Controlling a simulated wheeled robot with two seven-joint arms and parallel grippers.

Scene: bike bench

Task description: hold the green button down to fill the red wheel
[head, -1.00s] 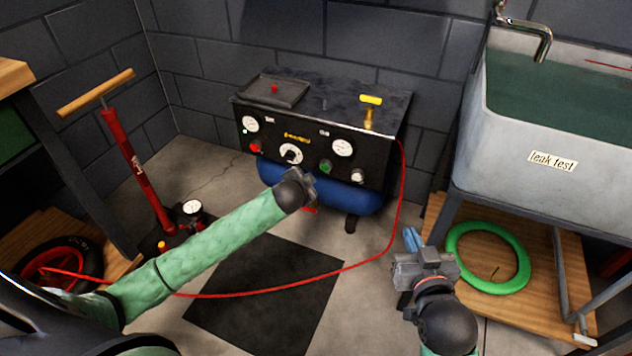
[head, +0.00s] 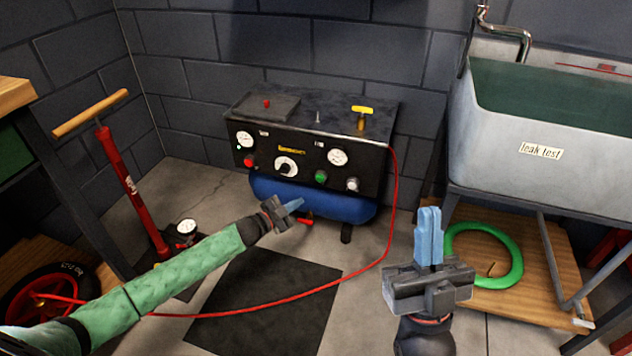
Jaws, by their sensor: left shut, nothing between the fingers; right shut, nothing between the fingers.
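The green button (head: 320,177) is on the black front panel of the compressor (head: 300,155), right of the dial and below the right gauge. The red wheel (head: 50,298), with a black tyre, is at the lower left, partly cut off by my arm. A red hose (head: 392,215) runs from the compressor's right side across the floor to the wheel. My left gripper (head: 292,204) is shut and empty, in front of the blue tank, below and left of the button. My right gripper (head: 431,228) is shut and empty, pointing up, to the right of the compressor.
A red floor pump (head: 130,190) with a wooden handle stands at left. A sink marked "leak test" (head: 540,152) is at right, above a wooden shelf with a green ring (head: 510,245). A red button (head: 248,162) is on the panel's left. A black mat (head: 265,310) lies on the floor.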

